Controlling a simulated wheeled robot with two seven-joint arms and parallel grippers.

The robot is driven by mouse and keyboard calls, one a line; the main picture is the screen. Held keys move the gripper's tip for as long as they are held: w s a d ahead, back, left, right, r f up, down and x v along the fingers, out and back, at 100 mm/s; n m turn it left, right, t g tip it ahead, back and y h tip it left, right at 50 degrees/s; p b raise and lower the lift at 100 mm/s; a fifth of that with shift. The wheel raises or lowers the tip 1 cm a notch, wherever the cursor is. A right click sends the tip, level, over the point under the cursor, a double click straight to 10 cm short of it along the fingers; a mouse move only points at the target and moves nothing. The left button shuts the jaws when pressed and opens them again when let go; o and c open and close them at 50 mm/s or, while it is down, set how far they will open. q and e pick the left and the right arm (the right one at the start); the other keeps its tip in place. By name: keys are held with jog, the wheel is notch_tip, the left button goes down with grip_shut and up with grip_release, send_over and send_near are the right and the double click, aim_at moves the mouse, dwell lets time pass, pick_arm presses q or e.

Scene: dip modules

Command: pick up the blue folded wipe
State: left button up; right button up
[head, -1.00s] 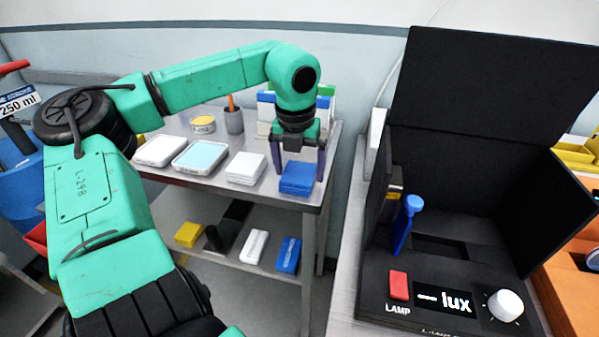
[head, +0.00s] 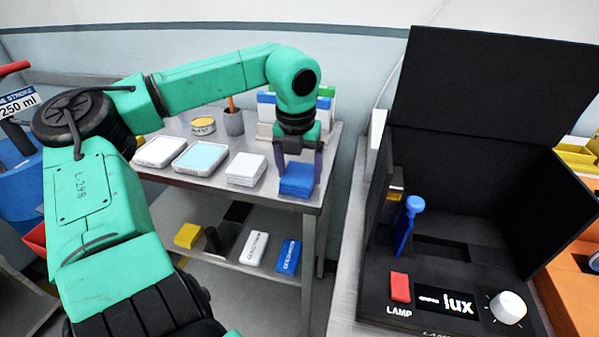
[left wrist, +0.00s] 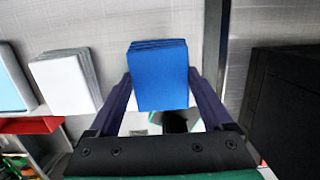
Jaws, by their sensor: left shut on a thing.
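The blue folded wipe (head: 296,181) is a layered stack at the front right corner of the metal cart top (head: 222,190). My left gripper (head: 299,172) reaches down over it, with one finger on each side. The fingers are shut on the blue wipe. In the left wrist view the blue wipe (left wrist: 160,78) lies between the two fingers of the left gripper (left wrist: 160,92). I cannot tell any gap between the wipe and the cart top. My right gripper is not in view.
A white folded stack (head: 246,169), a tray with a light blue surface (head: 200,157) and a white tray (head: 159,151) stand left of the blue wipe. Boxes are on the lower shelf. A black lamp box (head: 480,150) stands to the right, past a gap.

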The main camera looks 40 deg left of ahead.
aim_at(299, 173)
pick_arm(q)
jog(key=shift+r, duration=0.75)
notch_tip(299, 173, up, 19)
jog(key=p, duration=0.2)
